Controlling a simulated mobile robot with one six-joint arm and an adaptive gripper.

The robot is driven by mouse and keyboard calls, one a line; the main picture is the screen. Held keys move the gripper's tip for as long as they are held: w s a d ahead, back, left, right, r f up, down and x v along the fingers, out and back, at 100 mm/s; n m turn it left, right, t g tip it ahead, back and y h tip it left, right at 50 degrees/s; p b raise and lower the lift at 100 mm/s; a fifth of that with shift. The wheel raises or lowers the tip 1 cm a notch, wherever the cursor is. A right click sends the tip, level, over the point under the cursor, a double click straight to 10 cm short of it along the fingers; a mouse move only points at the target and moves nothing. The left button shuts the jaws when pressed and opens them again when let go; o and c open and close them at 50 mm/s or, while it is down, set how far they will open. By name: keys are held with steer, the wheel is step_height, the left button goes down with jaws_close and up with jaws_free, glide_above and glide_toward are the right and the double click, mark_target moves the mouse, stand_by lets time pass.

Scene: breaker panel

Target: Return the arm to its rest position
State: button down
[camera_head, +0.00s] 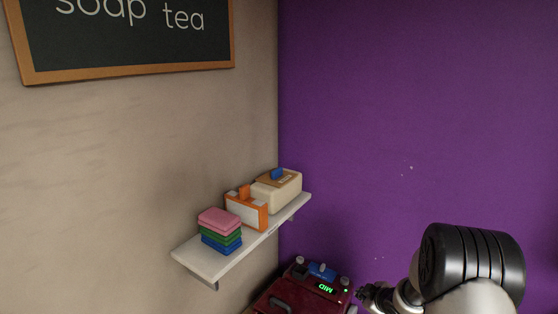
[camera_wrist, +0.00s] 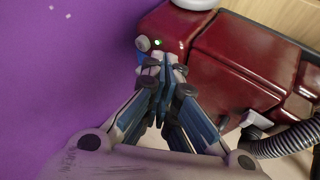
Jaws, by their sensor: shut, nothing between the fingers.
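My gripper (camera_wrist: 166,72) is shut and empty in the wrist view, its fingertips together in front of a dark red machine (camera_wrist: 225,55). I cannot tell whether the fingertips touch it. In the head view, my arm (camera_head: 470,262) comes in at the lower right with its black ringed joint, and a small dark part of my gripper (camera_head: 370,294) shows just right of the machine. The rest of the arm is cut off by the frame.
The red machine (camera_head: 296,299) has knobs and a green lit display reading MID. A purple wall (camera_head: 430,120) stands behind. A grey ribbed hose (camera_wrist: 285,142) lies at right in the wrist view.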

step_height(320, 180, up, 8)
steer(key=s+f+m+h+b, duration=0.1)
steer(key=s+m+h+b, duration=0.1)
steer(key=b, duration=0.2)
steer(key=s+a+r+m+g+h+b, duration=0.25)
steer(key=s+r+m+b, duration=0.35)
steer(key=s, duration=0.5)
steer(key=s+a+f+m+g+y+b, duration=0.1)
steer(key=s+a, duration=0.4)
steer(key=s, duration=0.8)
steer(key=s+a+f+m+g+y+b, duration=0.1)
steer(key=s+a+b, duration=0.4)
steer(key=s, duration=0.9)
step_height(320, 180, down, 2)
steer(key=shift+f+y+b, duration=0.15)
steer(key=shift+y+b, duration=0.35)
steer(key=shift+y, duration=0.25)
steer(key=shift+a, duration=0.1)
